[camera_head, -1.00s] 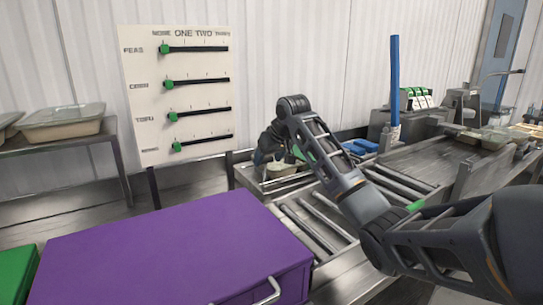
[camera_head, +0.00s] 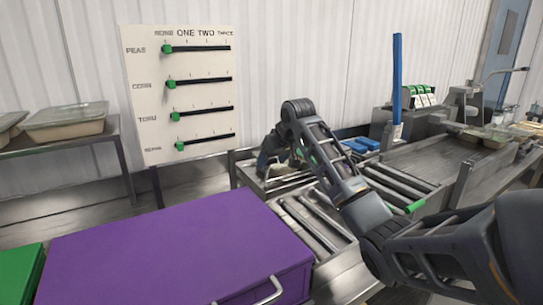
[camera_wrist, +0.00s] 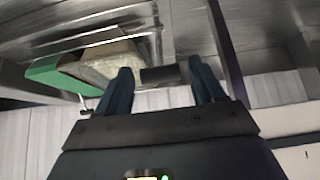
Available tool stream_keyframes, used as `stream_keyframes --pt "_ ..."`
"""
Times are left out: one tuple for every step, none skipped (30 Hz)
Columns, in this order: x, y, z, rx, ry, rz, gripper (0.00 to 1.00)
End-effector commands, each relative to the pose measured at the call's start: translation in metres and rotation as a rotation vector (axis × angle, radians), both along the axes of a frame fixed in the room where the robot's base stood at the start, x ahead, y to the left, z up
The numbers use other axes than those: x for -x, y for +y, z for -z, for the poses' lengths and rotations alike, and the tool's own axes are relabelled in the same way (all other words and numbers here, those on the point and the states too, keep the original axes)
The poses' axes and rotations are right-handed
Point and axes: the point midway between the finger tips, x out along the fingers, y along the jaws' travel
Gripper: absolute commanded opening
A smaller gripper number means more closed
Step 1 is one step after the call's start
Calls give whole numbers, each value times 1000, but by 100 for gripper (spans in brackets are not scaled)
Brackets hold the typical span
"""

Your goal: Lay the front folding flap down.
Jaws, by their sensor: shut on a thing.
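My gripper (camera_wrist: 163,88) is shut on a short dark piece (camera_wrist: 163,75) that lies between its two blue-black fingers in the wrist view. I cannot tell whether this piece belongs to the front folding flap, and I cannot make out the flap clearly. In the head view my gripper (camera_head: 265,168) is low at the far left end of the roller conveyor (camera_head: 310,228), where my own arm partly hides it. A pale-filled container (camera_wrist: 105,62) and a green thing (camera_wrist: 62,80) lie left of the fingers in the wrist view.
A purple box (camera_head: 170,250) with a metal handle stands in front. A slider board (camera_head: 185,95) stands behind the conveyor's left end. A lidded tray (camera_head: 68,122) sits on a left side table. A blue upright post (camera_head: 397,80) rises behind the conveyor.

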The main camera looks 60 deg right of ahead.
Motion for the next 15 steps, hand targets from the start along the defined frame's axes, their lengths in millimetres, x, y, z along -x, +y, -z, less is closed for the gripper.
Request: stream_keyframes --pt "1 1 0 -1 0 -1 60" --pt "2 1 0 -1 0 -1 60" --pt "3 2 1 -2 1 -1 60" --pt "3 2 2 -2 1 -1 60" --pt "4 3 2 -2 2 -1 60" --pt "5 4 3 -2 2 -1 60" --pt "6 4 3 -2 3 0 60" --pt "7 4 4 -2 1 1 60" --pt "7 5 4 -2 1 1 60" --pt "8 5 5 -2 1 1 60" --pt "9 6 5 -3 2 0 59" --pt "10 6 6 -3 2 0 60" --pt "10 7 6 -2 1 -1 60" --pt "11 7 7 -2 1 -1 60" --pt "12 8 8 -1 2 -1 60"
